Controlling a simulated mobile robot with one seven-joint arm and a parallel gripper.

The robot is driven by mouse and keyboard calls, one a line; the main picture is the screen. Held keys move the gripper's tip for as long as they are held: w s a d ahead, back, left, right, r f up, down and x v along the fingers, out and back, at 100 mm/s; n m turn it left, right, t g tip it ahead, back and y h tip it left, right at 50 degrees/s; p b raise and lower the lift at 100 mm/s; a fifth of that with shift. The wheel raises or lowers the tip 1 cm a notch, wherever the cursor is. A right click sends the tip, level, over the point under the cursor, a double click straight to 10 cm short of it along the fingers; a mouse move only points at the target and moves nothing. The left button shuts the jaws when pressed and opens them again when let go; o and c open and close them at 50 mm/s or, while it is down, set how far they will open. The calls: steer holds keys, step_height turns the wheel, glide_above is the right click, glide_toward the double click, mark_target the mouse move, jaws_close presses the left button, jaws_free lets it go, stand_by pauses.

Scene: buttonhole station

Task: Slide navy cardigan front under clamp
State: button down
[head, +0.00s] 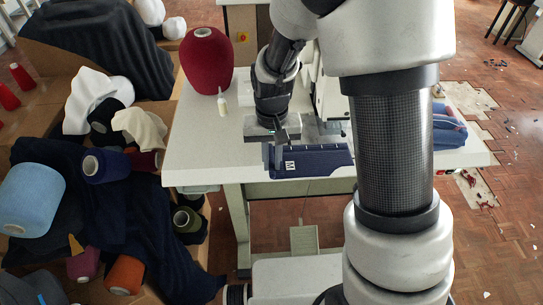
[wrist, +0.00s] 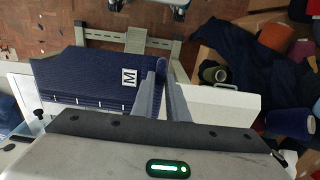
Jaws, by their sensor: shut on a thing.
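The navy cardigan front (head: 322,162) lies flat near the front edge of the white table, with a white "M" label on it. It also shows in the wrist view (wrist: 85,72), where the label is near its right end. My gripper (head: 275,158) is shut on the left end of the navy front in the head view. In the wrist view its two fingers (wrist: 164,82) pinch the edge beside the label. The buttonhole machine (head: 324,98) stands behind the piece, largely hidden by my arm. I cannot make out the clamp clearly.
A red yarn cone (head: 206,62) and a small white bottle (head: 222,104) stand on the table (head: 205,150) at left. Folded blue garments (head: 450,128) lie at the right end. Left of the table are boxes with dark cloth and several yarn cones. A pedal (head: 304,240) is below.

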mark_target(273, 176)
steer(key=shift+s+r+p, duration=0.2)
steer(key=shift+s+r, duration=0.15)
steer(key=shift+s, duration=0.45)
steer(key=shift+s+r+p, duration=0.15)
steer(key=shift+s+r, duration=0.15)
steer(key=shift+s, duration=0.5)
steer(key=shift+r, duration=0.1)
steer(key=shift+r+p, duration=1.95)
steer(key=shift+r, duration=0.5)
